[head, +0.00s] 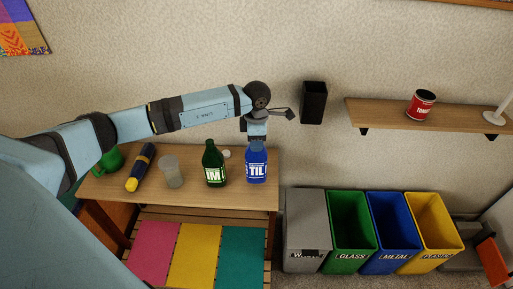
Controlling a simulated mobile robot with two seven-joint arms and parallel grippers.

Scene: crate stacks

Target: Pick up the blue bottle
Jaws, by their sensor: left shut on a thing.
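The blue bottle (256,170) with a white-lettered label stands upright at the right end of the wooden table. My left arm reaches in from the left, and my left gripper (256,143) points down over the bottle's top. The gripper is shut on the bottle's neck, which it partly hides. I cannot tell whether the bottle's base touches the table. My right gripper is not in view.
On the wooden table (200,197) stand a green bottle (214,167), close left of the blue one, a grey cup (170,171) and a blue-yellow cylinder (141,167). Bins, including a green one (349,230), stand right. A wall shelf (455,115) holds a red can (421,105).

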